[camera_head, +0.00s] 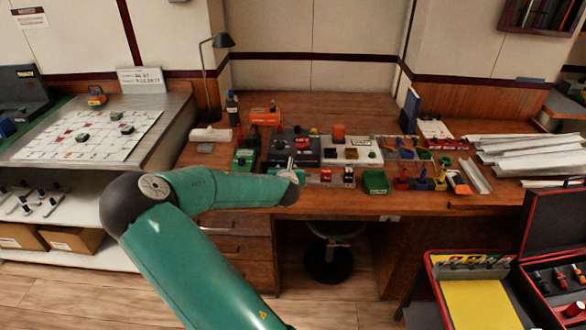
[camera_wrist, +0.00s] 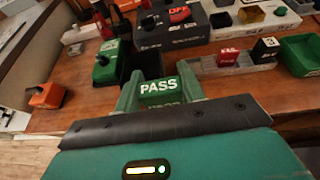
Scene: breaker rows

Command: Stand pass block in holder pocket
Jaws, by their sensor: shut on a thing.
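The green PASS block (camera_wrist: 160,87), with white lettering, is between the two fingers of my gripper (camera_wrist: 158,78) in the wrist view. My gripper is shut on it, with its lettered face toward the wrist camera. A grey holder (camera_wrist: 208,69) lies just beyond and to the right, with a red FAIL block (camera_wrist: 230,57) and a black block (camera_wrist: 265,50) standing in it. The holder's left end is partly hidden by my right finger. In the head view my gripper (camera_head: 290,176) is over the desk's front edge, left of the red block (camera_head: 325,175); the PASS block is hard to make out there.
A dark open box (camera_wrist: 146,62) and a green device (camera_wrist: 112,62) are just beyond my gripper. A green bin (camera_head: 375,182) stands right of the holder. A black device (camera_head: 293,148) and a white one (camera_head: 350,150) stand behind. The desk's front edge is close.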

